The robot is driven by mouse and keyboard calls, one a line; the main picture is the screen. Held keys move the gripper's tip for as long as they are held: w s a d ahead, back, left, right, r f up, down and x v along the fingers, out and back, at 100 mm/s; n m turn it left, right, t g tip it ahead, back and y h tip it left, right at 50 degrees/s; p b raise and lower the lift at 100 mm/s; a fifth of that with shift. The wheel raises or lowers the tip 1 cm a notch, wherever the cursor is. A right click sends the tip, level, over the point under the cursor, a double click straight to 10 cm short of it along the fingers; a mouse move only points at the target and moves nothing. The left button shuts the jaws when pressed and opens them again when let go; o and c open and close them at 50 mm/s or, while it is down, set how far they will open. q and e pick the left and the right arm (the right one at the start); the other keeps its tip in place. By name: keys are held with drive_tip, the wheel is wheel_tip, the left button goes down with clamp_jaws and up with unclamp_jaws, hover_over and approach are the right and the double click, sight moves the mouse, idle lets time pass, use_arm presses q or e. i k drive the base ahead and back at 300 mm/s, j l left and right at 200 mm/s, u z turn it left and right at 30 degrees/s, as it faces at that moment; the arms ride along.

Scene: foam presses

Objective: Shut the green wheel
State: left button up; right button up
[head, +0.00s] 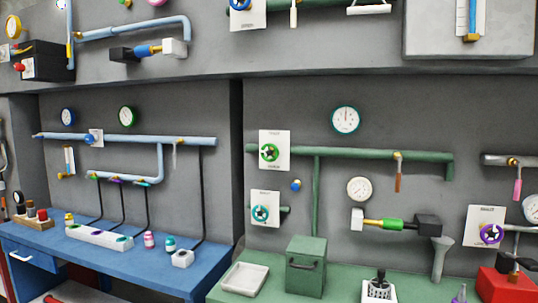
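A green wheel (269,152) is mounted on a white plate with small lettering, at the left end of a horizontal dark green pipe on the grey wall. Below it a teal wheel (260,213) sits on a second white plate. The lettering on both plates is too small to read. I cannot tell how far the green wheel is turned. Neither of my grippers shows in the head view.
A green bench (335,290) stands below the wheels, with a green box (306,266) and a white tray (245,279) on it. A blue bench (150,264) is at the left. A purple wheel (491,234) is at the right. The wall before the green wheel looks unobstructed.

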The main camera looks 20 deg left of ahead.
sight(270, 152)
drive_tip(key=i+j+u, duration=0.25)
drive_tip(key=i+j, duration=0.5)
drive_tip(key=i, duration=0.15)
